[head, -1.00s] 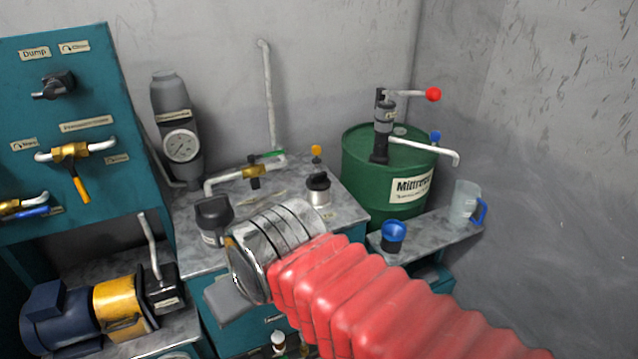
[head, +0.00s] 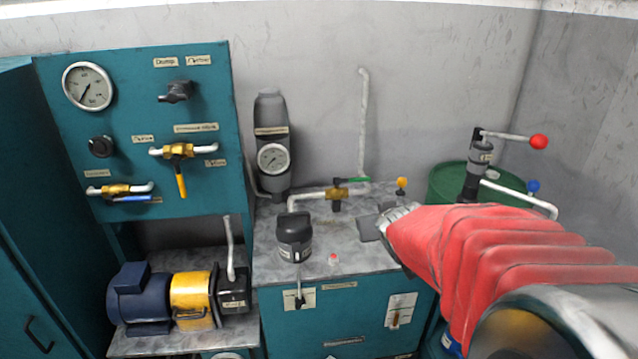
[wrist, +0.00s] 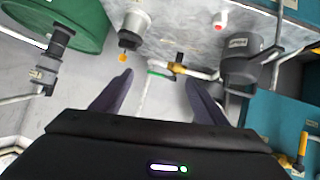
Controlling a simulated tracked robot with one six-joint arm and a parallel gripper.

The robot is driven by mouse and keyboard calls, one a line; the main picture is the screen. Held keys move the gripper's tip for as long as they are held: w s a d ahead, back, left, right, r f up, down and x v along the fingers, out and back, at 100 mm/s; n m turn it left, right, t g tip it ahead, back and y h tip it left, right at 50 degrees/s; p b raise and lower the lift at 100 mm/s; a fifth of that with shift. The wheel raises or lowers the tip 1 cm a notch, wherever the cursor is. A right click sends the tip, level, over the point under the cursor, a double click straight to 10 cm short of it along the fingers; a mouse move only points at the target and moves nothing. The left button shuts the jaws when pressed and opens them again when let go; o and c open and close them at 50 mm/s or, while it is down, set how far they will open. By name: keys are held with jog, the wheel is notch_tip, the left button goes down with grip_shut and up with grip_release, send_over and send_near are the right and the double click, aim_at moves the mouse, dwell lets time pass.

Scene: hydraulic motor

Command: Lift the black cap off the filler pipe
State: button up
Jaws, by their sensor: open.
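The filler pipe (wrist: 137,20) is a short silver cylinder at the top of the wrist view, which shows the bench upside down. Its black cap (wrist: 128,42) shows only as a small dark part at the cylinder's lower end. In the head view my gripper shows only partly, as a grey piece (head: 369,228) over the bench.
A dark lidded container (head: 294,240) stands on the bench left of my gripper, near a small red-topped piece (head: 333,258). Behind are a brass valve with green handle (head: 338,192), a yellow knob (head: 402,185) and a gauge (head: 273,158). A green drum (head: 445,180) stands right.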

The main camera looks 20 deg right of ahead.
jog(key=d+f+t, duration=0.2)
jog(key=d+f, duration=0.2)
jog(key=d, duration=0.3)
jog(key=d+f+t+y, duration=0.1)
jog(key=d+f, duration=0.2)
jog(key=d, duration=0.4)
jog(key=shift+w+d+f+t, duration=0.15)
jog(key=shift+w+f+t, duration=0.25)
jog(key=x, duration=0.8)
jog(key=shift+w, duration=0.35)
jog(key=shift+f, duration=0.1)
jog(key=shift+x, duration=2.6)
jog(key=shift+d, duration=0.1)
